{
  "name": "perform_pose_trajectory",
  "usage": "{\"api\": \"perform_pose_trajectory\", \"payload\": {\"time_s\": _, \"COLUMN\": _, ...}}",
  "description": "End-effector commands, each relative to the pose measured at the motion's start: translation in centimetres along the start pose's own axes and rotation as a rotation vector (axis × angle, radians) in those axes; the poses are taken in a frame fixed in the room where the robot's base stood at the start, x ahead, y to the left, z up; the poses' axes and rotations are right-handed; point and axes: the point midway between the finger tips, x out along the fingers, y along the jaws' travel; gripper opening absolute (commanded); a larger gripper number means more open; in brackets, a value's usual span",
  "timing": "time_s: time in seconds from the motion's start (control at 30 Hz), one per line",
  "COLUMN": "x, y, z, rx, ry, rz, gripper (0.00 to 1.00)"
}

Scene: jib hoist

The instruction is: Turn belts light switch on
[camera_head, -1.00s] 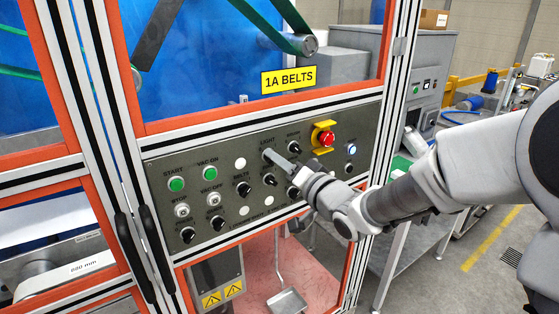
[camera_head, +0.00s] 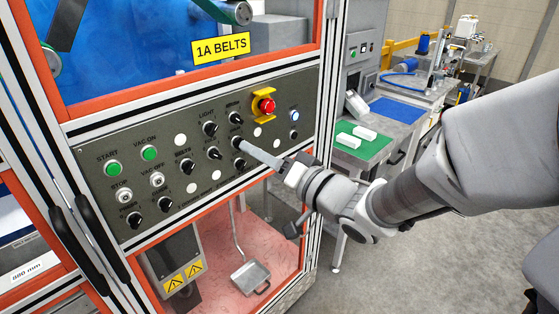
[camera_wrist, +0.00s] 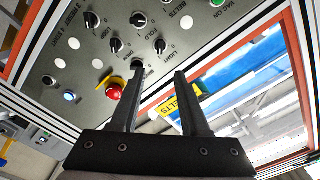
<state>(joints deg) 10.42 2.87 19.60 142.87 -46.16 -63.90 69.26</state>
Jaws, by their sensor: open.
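The grey control panel (camera_head: 110,205) under the yellow 1A BELTS sign (camera_head: 221,46) carries the LIGHT switch (camera_head: 210,129), a black rotary knob in the upper row. The knob also shows in the wrist view (camera_wrist: 160,46), beyond the space between my fingers. I cannot tell its setting surely. My gripper (camera_head: 245,148) is open and empty. In the head view its tip lies right of and below the LIGHT knob, over the area by another black knob (camera_head: 238,143). In the wrist view (camera_wrist: 158,76) both fingers are spread, and the LIGHT knob is not between them.
A red emergency button (camera_head: 264,105) on a yellow guard is at the panel's upper right. Other black knobs and green buttons (camera_head: 149,153) surround the switch. Orange-framed posts border the panel. A workbench with a green mat (camera_head: 362,143) stands behind at right.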

Motion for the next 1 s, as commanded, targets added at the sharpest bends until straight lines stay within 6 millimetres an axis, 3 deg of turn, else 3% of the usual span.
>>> {"api": "perform_pose_trajectory", "payload": {"time_s": 0.1, "x": -2.8, "y": 0.2, "z": 0.1, "rx": -0.003, "ry": 0.004, "rz": 0.002, "gripper": 0.46}}
{"api": "perform_pose_trajectory", "payload": {"time_s": 0.4, "x": -4.6, "y": 0.2, "z": 0.1, "rx": -0.003, "ry": 0.001, "rz": -0.002, "gripper": 0.46}}
{"api": "perform_pose_trajectory", "payload": {"time_s": 1.0, "x": -5.2, "y": 0.2, "z": -0.6, "rx": -0.021, "ry": 0.012, "rz": 0.016, "gripper": 0.46}}
